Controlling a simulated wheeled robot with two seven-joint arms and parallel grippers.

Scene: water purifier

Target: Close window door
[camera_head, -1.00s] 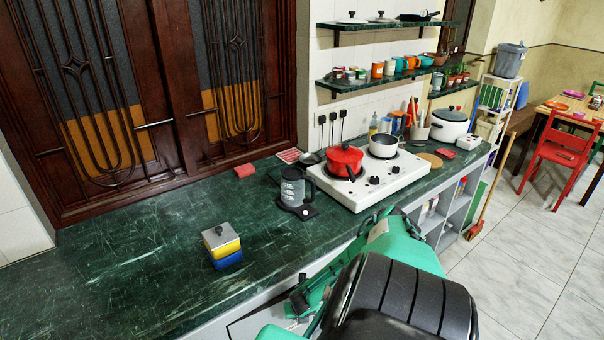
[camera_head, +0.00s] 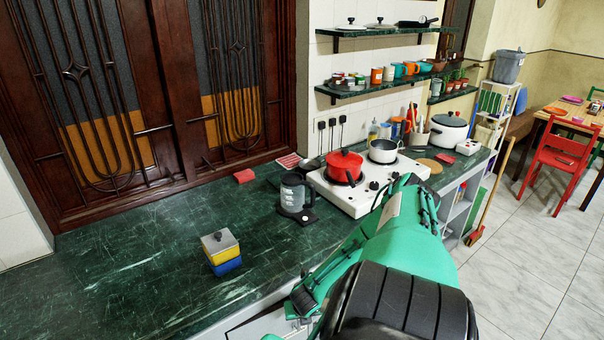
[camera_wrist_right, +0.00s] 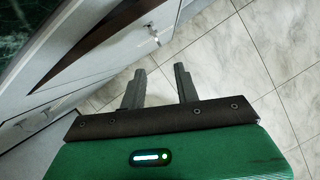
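The window (camera_head: 165,95) is at the left of the head view, behind the counter. It has dark brown wooden panels, dark and amber glass and curved metal bars. Its left panel (camera_head: 85,100) and right panel (camera_head: 235,75) stand side by side; I cannot tell whether either is slightly ajar. My right gripper (camera_wrist_right: 158,85) is open and empty in the right wrist view, over the floor beside a white cabinet front. My right arm's green links fill the lower right of the head view, away from the window; its fingertips are not clear there. My left gripper is not in view.
The green counter (camera_head: 130,270) lies in front of the window. The counter's left part is clear.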

